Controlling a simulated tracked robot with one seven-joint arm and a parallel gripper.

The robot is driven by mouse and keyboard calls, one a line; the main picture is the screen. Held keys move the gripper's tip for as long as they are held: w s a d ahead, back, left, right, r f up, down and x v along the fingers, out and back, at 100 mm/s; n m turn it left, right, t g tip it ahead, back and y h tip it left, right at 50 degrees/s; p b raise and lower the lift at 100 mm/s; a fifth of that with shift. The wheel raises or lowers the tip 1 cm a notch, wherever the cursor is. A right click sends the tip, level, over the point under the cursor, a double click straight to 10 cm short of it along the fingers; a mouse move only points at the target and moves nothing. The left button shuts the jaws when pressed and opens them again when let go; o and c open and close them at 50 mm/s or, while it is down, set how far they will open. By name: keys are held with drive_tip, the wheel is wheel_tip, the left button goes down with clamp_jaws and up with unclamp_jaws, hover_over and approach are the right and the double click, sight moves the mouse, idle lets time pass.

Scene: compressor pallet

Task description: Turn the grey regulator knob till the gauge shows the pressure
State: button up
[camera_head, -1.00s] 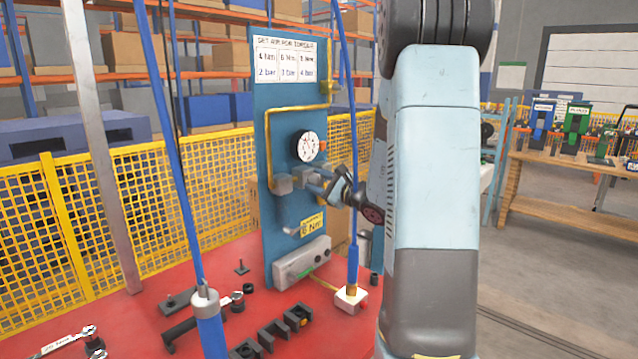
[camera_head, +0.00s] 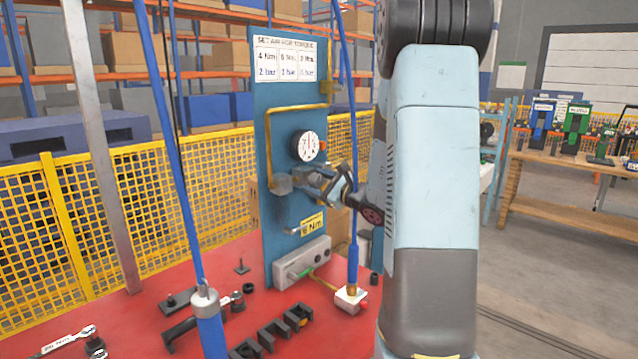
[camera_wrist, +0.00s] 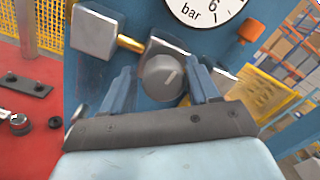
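In the head view my gripper (camera_head: 322,182) is at the regulator on the blue panel (camera_head: 283,108). The round white gauge (camera_head: 308,146) sits just above; its reading is too small to tell.
A chart (camera_head: 284,60) pairs Nm with bar values. A yellow Nm label (camera_head: 312,224) is below the regulator; its number is unclear. A yellow pipe (camera_head: 268,140) runs beside the gauge. Blue hoses hang before the panel. Tools and black blocks (camera_head: 272,335) lie on the red table (camera_head: 150,310).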

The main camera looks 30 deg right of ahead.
drive_tip(key=shift+o, duration=0.7)
drive_tip(key=shift+r, duration=0.1)
drive_tip(key=shift+s+d, duration=0.15)
drive_tip(key=v, duration=1.3)
drive_tip(key=shift+s, duration=0.2)
drive_tip(key=w+a+m, duration=0.1)
drive_tip(key=w, duration=0.3)
drive_tip(key=w+a+m, duration=0.2)
drive_tip(key=w, duration=0.2)
drive_tip(key=w+a+m, duration=0.1)
drive_tip(key=w+a, duration=0.1)
drive_tip(key=w, duration=0.3)
drive_tip(key=shift+r+g, duration=0.3)
drive_tip(key=shift+g, duration=0.1)
drive_tip(key=shift+c, duration=0.3)
